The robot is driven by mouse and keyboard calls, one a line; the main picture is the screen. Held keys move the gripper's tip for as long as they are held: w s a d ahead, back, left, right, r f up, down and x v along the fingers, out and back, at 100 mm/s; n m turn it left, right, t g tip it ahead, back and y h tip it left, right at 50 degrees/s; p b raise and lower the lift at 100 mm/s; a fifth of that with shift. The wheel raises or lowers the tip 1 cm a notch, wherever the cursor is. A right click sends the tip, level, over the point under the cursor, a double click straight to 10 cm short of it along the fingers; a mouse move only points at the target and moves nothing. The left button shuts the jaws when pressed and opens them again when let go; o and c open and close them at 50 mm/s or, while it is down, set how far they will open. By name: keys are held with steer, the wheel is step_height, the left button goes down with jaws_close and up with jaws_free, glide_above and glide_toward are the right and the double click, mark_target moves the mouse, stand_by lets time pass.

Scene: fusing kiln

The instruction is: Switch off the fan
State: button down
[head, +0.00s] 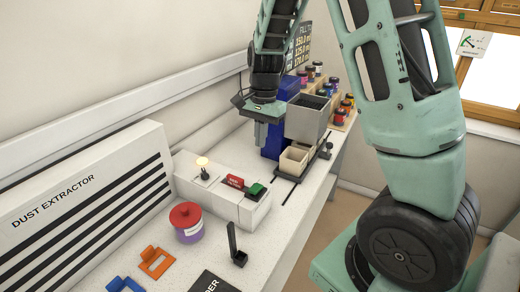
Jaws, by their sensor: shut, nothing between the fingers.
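A white box (205,190) stands on the bench beside the panel marked DUST EXTRACTOR (52,192). A lit yellowish lamp (202,161) sits on its left part, with a small dark part just below it. Farther right on the box are a red piece with pale lettering (235,181), too small to read, and a green piece (255,190). No part is clearly labelled as a fan. My gripper (261,143) is shut and empty, pointing down above and behind the box, in front of a blue block. It appears apart from the box.
A purple jar with a red lid (186,215), an orange bracket (156,262), a blue bracket (125,285) and an upright black lever (233,242) stand nearer. A grey bin (306,118), a pale open box (294,160) and several coloured jars stand behind.

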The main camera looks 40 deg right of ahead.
mark_target(255, 190)
stand_by(0.3)
steer(key=y+b, duration=0.1)
steer(key=b, duration=0.4)
steer(key=shift+d+r+b, duration=0.1)
steer(key=shift+r+b, duration=0.1)
steer(key=shift+b, duration=0.15)
steer(key=shift+f, duration=0.1)
steer(key=a+f+p, duration=0.1)
steer(key=f, duration=0.3)
steer(key=f+p, duration=0.1)
steer(key=f, duration=0.4)
steer(key=s+a+f+p, duration=0.1)
steer(key=f, duration=0.3)
steer(key=shift+a+f+p, duration=0.3)
steer(key=shift+a+p, duration=0.05)
steer(key=shift+s+a, duration=0.1)
